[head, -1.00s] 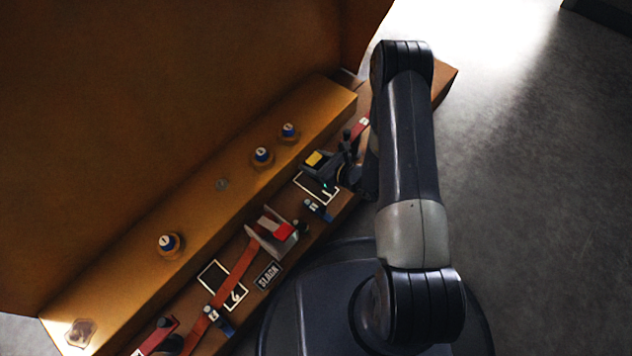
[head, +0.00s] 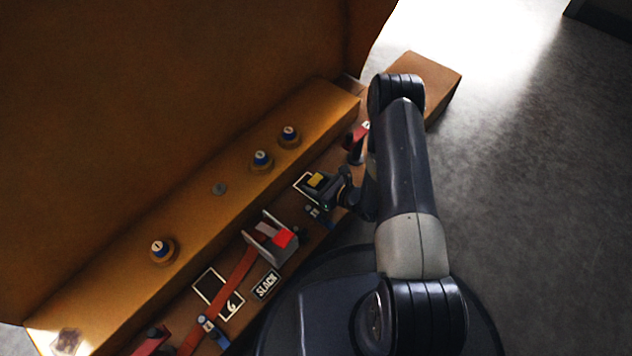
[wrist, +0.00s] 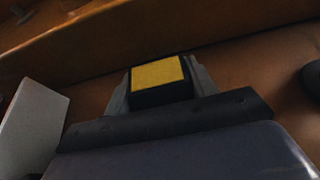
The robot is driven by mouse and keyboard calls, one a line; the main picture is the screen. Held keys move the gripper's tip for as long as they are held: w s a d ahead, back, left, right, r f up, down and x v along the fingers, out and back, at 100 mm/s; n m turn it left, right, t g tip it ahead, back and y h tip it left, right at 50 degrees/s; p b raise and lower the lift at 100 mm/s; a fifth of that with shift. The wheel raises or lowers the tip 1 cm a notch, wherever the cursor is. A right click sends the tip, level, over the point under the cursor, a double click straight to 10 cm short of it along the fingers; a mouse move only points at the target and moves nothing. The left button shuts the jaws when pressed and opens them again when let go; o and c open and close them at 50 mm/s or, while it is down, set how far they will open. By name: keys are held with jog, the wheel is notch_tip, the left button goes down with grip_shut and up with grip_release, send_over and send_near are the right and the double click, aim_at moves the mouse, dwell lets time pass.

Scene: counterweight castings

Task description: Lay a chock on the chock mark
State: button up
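My gripper (head: 328,184) is shut on a chock, a dark block with a yellow top (head: 317,180). In the wrist view the chock (wrist: 160,80) sits between the two grey fingers (wrist: 160,88). In the head view it is over a white-outlined mark (head: 299,181) on the brown lower ledge. The gripper and chock hide much of this outline. I cannot tell whether the chock touches the ledge. Another white outline (head: 205,277) lies further down-left, near a plate with a 6 (head: 231,306).
A red strap (head: 240,268) runs to a grey and red buckle (head: 272,238) left of my gripper, beside a SLACK label (head: 266,285). Several blue-topped knobs (head: 262,159) stand on the upper step (head: 120,270). A tall brown wall (head: 170,90) rises behind.

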jog(key=o, duration=0.4)
jog(key=shift+r, duration=0.15)
jog(key=shift+s+d+r, duration=0.1)
jog(key=shift+d+r, duration=0.05)
jog(key=p+v, duration=0.4)
jog(key=v, duration=0.6)
jog(key=shift+v, duration=0.75)
jog(key=shift+c, duration=0.5)
